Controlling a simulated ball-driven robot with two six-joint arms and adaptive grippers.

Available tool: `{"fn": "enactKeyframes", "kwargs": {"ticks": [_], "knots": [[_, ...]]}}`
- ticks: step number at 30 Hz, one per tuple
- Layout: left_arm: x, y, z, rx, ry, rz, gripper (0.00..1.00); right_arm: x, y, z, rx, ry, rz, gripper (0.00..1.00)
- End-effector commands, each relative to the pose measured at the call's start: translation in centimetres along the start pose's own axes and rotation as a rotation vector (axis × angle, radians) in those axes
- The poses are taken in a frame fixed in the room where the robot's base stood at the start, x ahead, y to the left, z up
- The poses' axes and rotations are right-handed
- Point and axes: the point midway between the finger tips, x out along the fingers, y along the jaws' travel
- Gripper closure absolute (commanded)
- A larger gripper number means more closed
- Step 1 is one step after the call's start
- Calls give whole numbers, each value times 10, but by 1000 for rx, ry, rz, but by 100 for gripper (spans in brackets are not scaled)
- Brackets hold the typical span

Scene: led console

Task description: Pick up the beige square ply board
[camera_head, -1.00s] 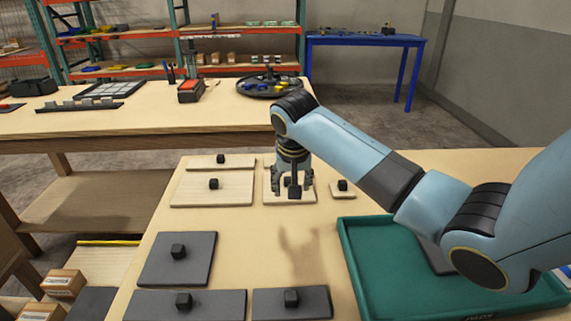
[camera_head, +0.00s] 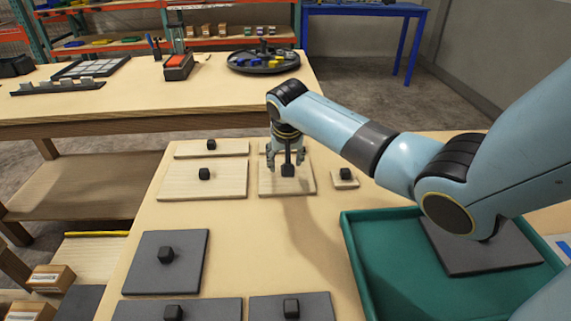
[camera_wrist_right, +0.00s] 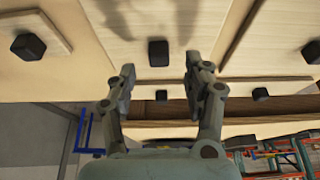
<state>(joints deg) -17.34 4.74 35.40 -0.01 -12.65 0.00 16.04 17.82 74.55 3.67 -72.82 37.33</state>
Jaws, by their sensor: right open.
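The beige square ply board (camera_head: 300,187) lies on the near table, in the row behind the dark boards, between a wider beige board (camera_head: 178,184) and a small beige square (camera_head: 344,182). My right gripper (camera_head: 287,163) is over it, pointing down, partly covering its back half. In the right wrist view the gripper (camera_wrist_right: 159,78) is open, its two fingers apart with nothing between them. The board (camera_wrist_right: 185,18) and its black knob (camera_wrist_right: 158,53) show beyond the fingertips, the knob lined up with the gap. I cannot tell the exact height. My left gripper is out of view.
A green tray (camera_head: 352,262) with a dark board (camera_head: 470,250) in it stands at the right. Several dark knobbed boards (camera_head: 140,262) lie at the front left. A thin beige board (camera_head: 232,148) lies at the back. Bare tabletop (camera_head: 260,245) is between.

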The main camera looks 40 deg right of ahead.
Motion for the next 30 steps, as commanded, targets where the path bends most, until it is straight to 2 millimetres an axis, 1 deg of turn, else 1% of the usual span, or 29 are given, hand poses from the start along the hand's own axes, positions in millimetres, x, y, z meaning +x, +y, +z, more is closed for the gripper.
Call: {"fn": "enactKeyframes", "kwargs": {"ticks": [1,3,6,14,25,26,30], "knots": [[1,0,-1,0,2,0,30,9,1,1,1,-2,1,49],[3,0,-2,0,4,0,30,20,1,1,1,-2,0,49],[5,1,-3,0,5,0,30,29,1,1,1,-1,-1,49],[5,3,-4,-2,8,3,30,31,1,1,0,0,-1,49],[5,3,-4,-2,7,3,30,31,1,1,0,0,0,97],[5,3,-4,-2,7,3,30,31,1,1,0,-1,0,100],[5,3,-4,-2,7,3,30,31,1,1,0,0,-1,100]]}}
